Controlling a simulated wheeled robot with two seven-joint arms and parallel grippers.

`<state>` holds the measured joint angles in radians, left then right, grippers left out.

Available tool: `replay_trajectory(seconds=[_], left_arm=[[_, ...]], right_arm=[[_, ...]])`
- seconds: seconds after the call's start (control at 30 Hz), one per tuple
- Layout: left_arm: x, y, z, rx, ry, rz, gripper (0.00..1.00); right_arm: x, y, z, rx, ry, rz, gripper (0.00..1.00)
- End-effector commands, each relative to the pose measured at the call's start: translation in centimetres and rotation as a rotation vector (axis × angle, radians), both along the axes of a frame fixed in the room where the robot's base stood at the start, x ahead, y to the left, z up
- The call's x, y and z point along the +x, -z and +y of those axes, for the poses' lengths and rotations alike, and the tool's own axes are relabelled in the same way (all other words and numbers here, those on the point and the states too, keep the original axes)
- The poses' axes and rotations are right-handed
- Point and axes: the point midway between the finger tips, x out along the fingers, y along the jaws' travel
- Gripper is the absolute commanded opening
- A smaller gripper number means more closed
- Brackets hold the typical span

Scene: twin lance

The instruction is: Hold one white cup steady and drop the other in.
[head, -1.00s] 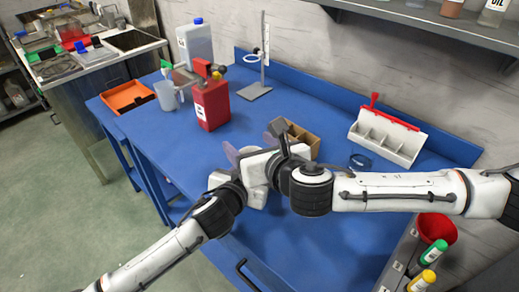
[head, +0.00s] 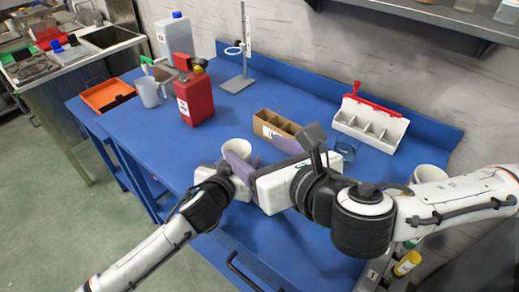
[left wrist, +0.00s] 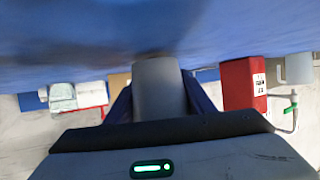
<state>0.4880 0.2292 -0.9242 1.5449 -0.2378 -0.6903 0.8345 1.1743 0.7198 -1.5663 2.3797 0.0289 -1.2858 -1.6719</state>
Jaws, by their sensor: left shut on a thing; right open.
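One white cup (head: 237,147) stands near the front middle of the blue table, partly hidden by the grippers. My left gripper (left wrist: 158,98) is shut on this cup, which shows between its fingers in the left wrist view (left wrist: 156,80). My right gripper (head: 262,156) is open and empty, just right of the held cup; one of its fingers overlaps the cup in the head view, and I cannot tell if they touch. A second white cup (head: 431,173) shows at the table's right end, partly hidden behind my right arm.
A cardboard box (head: 268,124), a white compartment rack (head: 372,124) with a red handle and a blue glass dish (head: 345,149) stand behind the grippers. A red canister (head: 196,100), a jug (head: 150,92) and a metal stand (head: 240,82) are further left. The left middle of the table is clear.

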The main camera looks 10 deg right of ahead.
Motion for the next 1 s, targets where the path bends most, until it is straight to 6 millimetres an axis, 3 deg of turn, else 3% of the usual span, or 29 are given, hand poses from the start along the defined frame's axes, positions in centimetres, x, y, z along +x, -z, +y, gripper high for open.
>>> replay_trajectory(seconds=[0.03,0.07,0.2,0.57,1.0], left_arm=[[0.0,0.0,0.0,0.000,0.000,0.000,0.28],[0.0,0.0,0.0,0.000,0.000,0.000,0.52],[0.0,0.0,0.0,0.000,0.000,0.000,0.70],[-0.4,-0.2,0.2,-0.002,0.001,0.000,0.70],[-6.9,-3.0,2.8,-0.003,0.001,0.001,0.70]], right_arm=[[0.0,0.0,0.0,0.000,0.000,0.000,0.69],[0.0,0.0,0.0,0.000,0.000,0.000,0.69],[0.0,0.0,0.0,0.000,0.000,0.000,0.69],[0.0,0.0,0.0,0.000,-0.001,0.000,0.69],[0.0,0.0,0.0,0.000,-0.001,0.000,0.69]])
